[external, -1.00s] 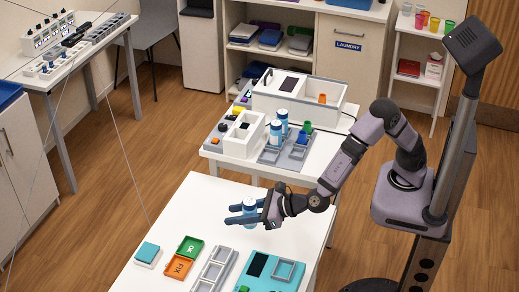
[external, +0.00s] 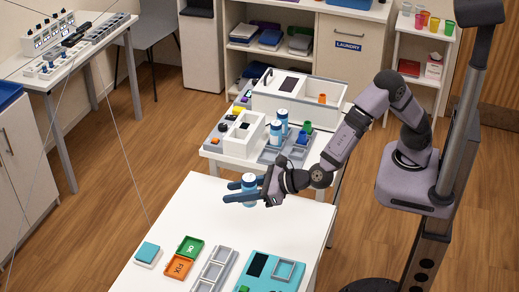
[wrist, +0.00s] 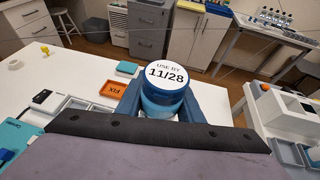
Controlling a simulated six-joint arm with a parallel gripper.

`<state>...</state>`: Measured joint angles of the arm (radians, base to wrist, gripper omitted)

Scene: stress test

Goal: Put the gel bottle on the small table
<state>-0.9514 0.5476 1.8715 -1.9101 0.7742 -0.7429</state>
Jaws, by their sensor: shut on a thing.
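My gripper (external: 242,192) is shut on a blue-and-white bottle (external: 249,188), held upright above the back part of the front white table (external: 180,215). In the wrist view the bottle (wrist: 163,105) sits between the blue fingers, its round white top reading "USE BY 11/28". No wording on its side is readable, so I cannot tell if it is the gel bottle. Two similar blue-and-white bottles (external: 279,126) stand on the second white table (external: 225,160) behind. I cannot tell which surface is the small table.
Green OK (external: 190,247) and orange FIX (external: 178,267) trays, a grey divided tray (external: 213,268) and a teal board (external: 268,273) lie along the front table's near side. A white open box (external: 243,135) stands on the second table. The front table's back left is clear.

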